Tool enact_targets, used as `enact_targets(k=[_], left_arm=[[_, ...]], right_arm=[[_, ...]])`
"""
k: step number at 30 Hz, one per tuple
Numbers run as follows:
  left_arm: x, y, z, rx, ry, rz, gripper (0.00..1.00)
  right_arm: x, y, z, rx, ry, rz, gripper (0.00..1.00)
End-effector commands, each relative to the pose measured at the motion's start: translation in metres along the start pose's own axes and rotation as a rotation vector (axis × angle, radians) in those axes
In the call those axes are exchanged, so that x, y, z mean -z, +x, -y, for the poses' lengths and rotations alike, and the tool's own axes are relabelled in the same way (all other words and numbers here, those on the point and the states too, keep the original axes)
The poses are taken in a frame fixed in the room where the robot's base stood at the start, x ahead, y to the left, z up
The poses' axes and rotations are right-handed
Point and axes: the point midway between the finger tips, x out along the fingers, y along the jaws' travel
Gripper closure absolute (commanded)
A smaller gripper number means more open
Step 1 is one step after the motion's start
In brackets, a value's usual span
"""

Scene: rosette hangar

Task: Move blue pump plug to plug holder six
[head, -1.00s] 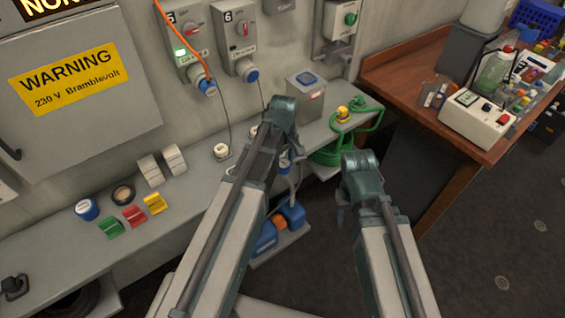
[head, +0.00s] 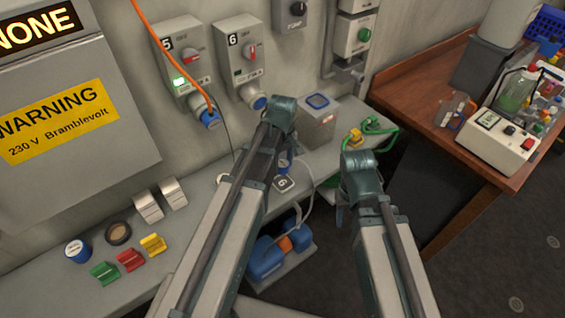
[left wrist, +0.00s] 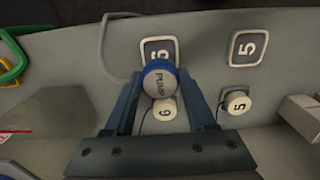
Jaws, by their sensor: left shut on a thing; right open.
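The blue pump plug (left wrist: 159,76), with a white band and "PUMP" on its round end, is between the fingers of my left gripper (left wrist: 160,88), which is shut on it. In the head view the plug (head: 283,163) shows just right of my left arm. Plug holder six (left wrist: 158,48), a dark square plate with a pale rim, lies partly hidden behind the plug. It also shows in the head view (head: 282,184). I cannot tell whether plug and holder touch. My right gripper (head: 342,205) is open and empty, off the bench's front.
Holder five (left wrist: 247,46) and white caps marked 5 (left wrist: 236,102) and 6 (left wrist: 165,109) are nearby. A grey box (head: 318,122) and green hose (head: 376,128) stand right on the bench. The blue pump (head: 281,248) is below. Wall sockets (head: 241,60) are behind.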

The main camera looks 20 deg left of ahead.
Motion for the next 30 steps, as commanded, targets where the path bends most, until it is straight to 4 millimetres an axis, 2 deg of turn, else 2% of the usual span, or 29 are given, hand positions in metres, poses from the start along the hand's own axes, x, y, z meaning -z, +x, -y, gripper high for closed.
enact_targets(k=[8,24,30], left_arm=[[0.0,0.009,0.0,0.0,0.0,0.0,1.0],[0.0,0.054,0.0,0.0,0.0,0.0,1.0],[0.0,0.059,0.0,0.0,0.0,0.0,1.0]], right_arm=[[0.001,0.009,0.001,0.0,0.0,0.0,0.5],[0.003,0.054,0.005,0.0,0.0,0.0,0.5],[0.004,0.058,0.006,0.0,0.0,0.0,0.5]])
